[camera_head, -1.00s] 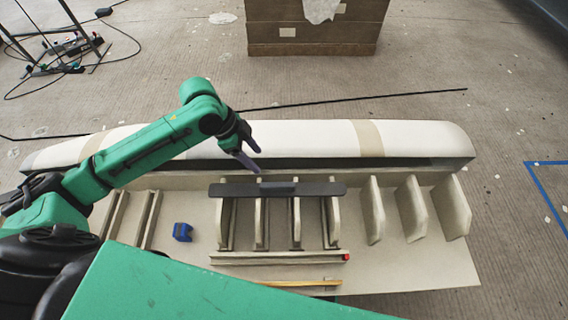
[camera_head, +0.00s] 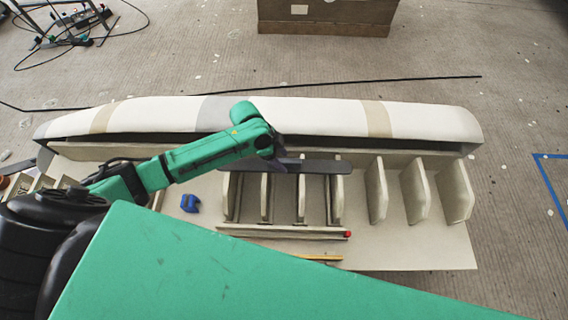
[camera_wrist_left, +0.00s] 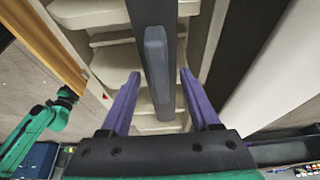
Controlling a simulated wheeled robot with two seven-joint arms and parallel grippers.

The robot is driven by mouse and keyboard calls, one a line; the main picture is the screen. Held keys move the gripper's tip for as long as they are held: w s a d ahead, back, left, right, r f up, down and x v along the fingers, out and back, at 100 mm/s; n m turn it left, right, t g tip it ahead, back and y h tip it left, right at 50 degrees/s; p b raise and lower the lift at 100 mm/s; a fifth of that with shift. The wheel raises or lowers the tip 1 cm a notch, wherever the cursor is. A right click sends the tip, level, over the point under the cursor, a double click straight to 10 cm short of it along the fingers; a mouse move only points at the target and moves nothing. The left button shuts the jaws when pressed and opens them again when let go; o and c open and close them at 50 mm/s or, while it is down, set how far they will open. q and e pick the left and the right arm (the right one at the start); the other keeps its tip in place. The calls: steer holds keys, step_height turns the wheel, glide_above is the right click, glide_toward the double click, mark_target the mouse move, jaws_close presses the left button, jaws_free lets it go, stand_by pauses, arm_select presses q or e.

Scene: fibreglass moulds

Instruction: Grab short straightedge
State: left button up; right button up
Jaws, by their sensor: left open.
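The short straightedge (camera_head: 330,167) is a dark bar lying across the upright pale ribs. In the left wrist view the dark bar (camera_wrist_left: 148,12) runs away from the gripper, with a raised grey handle (camera_wrist_left: 156,60) along it. My left gripper (camera_head: 281,158) is over the bar's left part in the head view and partly hides it. In the left wrist view its two purple fingers (camera_wrist_left: 160,75) are apart, one on each side of the handle, with gaps visible. A green arm at the left of that view ends in a small dark gripper (camera_wrist_left: 66,95), whose jaws are unclear.
A long white mould (camera_head: 300,112) lies behind the ribs. A blue block (camera_head: 190,203), a pale rail with a red end (camera_head: 290,233) and a yellow strip (camera_head: 322,258) lie in front. Upright pale fins (camera_head: 415,190) stand to the right. A brown crate (camera_head: 325,28) is beyond.

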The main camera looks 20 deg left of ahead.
arm_select(q)
jaws_close()
steer(key=shift+r, duration=0.1)
stand_by(1.2)
